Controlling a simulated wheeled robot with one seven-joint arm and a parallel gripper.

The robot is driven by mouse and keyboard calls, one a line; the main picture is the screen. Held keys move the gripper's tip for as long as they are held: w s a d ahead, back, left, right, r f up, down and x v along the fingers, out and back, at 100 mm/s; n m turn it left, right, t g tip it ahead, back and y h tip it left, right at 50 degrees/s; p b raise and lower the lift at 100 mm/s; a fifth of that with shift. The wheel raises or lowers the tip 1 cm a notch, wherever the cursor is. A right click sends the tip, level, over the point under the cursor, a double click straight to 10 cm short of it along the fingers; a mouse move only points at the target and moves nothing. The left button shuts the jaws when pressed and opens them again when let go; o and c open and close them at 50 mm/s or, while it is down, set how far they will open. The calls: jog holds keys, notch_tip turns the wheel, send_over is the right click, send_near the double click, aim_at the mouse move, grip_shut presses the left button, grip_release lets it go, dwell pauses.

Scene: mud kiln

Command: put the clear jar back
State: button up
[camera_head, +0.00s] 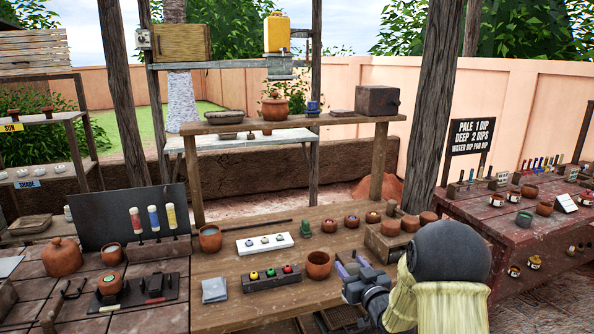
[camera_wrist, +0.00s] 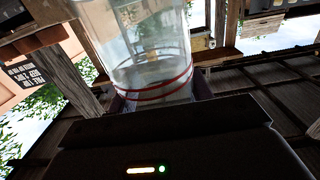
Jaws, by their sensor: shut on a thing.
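The clear jar (camera_wrist: 146,45) fills the upper middle of the wrist view. It is transparent, with red bands around it near my gripper. My gripper (camera_wrist: 160,98) is shut on it, with a finger on either side. In the head view my gripper (camera_head: 352,266) is over the front right part of the wooden table (camera_head: 225,312). The jar is hard to make out there, and I cannot tell how high it is above the table.
A terracotta cup (camera_head: 318,265) stands just left of my gripper. A wooden box (camera_head: 388,241) and several small pots are behind it. A thick post (camera_head: 440,110) rises behind the table's right end.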

notch_tip(320, 180, down, 2)
jog(key=shift+w+f, duration=0.1)
jog(key=s+f+m+h, duration=0.2)
jog(key=s+f+h, duration=0.15)
jog(key=f, duration=0.95)
jog(key=s+f+m+h, duration=0.2)
jog(key=s+f, duration=0.3)
jog(key=f, duration=0.8)
jog(key=s+d+r+p, duration=0.1)
jog(key=s+p, duration=0.5)
jog(key=p, duration=0.1)
notch_tip(320, 180, up, 10)
jog(key=s+p, duration=0.2)
jog(key=p, duration=0.4)
jog(key=shift+s+a+f+t, duration=0.15)
jog(key=shift+s+t, duration=0.2)
jog(key=shift+t, duration=0.05)
jog(key=shift+w+f, duration=0.1)
jog(key=shift+w, duration=0.05)
